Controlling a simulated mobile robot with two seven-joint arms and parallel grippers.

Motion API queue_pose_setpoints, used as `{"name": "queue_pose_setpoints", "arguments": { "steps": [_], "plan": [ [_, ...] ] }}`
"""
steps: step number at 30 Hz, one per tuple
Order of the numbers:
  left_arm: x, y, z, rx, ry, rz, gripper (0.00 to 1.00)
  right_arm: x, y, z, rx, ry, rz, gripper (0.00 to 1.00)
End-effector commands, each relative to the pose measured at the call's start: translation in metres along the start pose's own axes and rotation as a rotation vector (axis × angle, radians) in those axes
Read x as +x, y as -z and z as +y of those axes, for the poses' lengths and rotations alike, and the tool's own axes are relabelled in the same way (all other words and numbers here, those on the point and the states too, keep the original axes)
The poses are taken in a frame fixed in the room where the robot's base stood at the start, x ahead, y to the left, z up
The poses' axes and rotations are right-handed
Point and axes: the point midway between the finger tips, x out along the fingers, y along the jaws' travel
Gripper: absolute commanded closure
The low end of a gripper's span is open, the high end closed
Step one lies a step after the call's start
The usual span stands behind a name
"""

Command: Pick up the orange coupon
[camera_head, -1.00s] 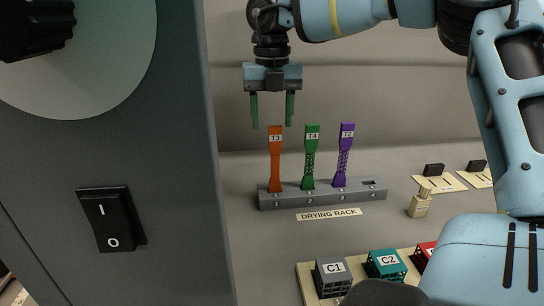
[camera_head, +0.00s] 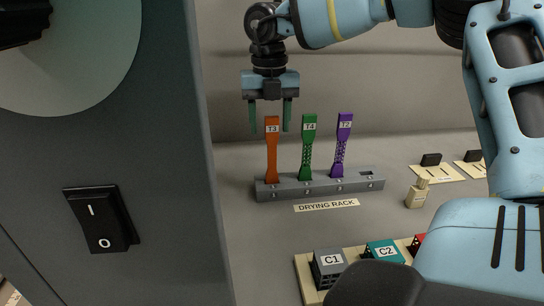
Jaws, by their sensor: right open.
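The orange coupon (camera_head: 272,155), labelled T3, stands upright in the leftmost slot of the grey drying rack (camera_head: 325,190). My right gripper (camera_head: 270,128) is open and points down, its two green fingers on either side of the coupon's top in the picture. I cannot tell whether the fingers touch the coupon or are level with it in depth. A green coupon (camera_head: 307,150), labelled T4, and a purple coupon (camera_head: 342,150), labelled T2, stand beside it in the rack. My left gripper is not in view.
A dark cabinet (camera_head: 150,150) with a rocker switch (camera_head: 101,220) fills the left side. Cubes C1 (camera_head: 328,268) and C2 (camera_head: 384,252) stand at the front. A small beige bottle (camera_head: 417,193) stands right of the rack. The rack's right slot is empty.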

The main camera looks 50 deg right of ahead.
Motion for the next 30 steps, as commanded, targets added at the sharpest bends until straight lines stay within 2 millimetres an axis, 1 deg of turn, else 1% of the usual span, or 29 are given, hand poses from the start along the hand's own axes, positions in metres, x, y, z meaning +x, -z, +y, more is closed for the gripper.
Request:
{"name": "queue_pose_setpoints", "arguments": {
  "steps": [3,7,10,17,27,29,30],
  "plan": [
    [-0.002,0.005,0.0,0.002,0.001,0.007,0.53,0.017,0.004,-0.004,-0.002,-0.001,0.003,0.47],
    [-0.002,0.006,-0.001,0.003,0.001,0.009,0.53,0.032,0.003,-0.004,0.0,0.0,0.002,0.47],
    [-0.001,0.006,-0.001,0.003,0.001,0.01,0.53,0.037,0.003,-0.004,0.0,0.0,0.001,0.47],
    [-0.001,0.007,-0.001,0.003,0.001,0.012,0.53,0.038,0.003,-0.004,0.0,0.0,0.0,0.47],
    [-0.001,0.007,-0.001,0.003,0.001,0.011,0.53,0.038,0.003,-0.004,0.0,0.0,0.0,0.92],
    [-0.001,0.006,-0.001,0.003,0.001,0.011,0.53,0.038,0.003,-0.004,0.0,0.0,0.0,1.0],
    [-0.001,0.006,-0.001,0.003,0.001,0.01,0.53,0.038,0.003,-0.004,0.0,0.0,0.0,1.0]
  ]
}}
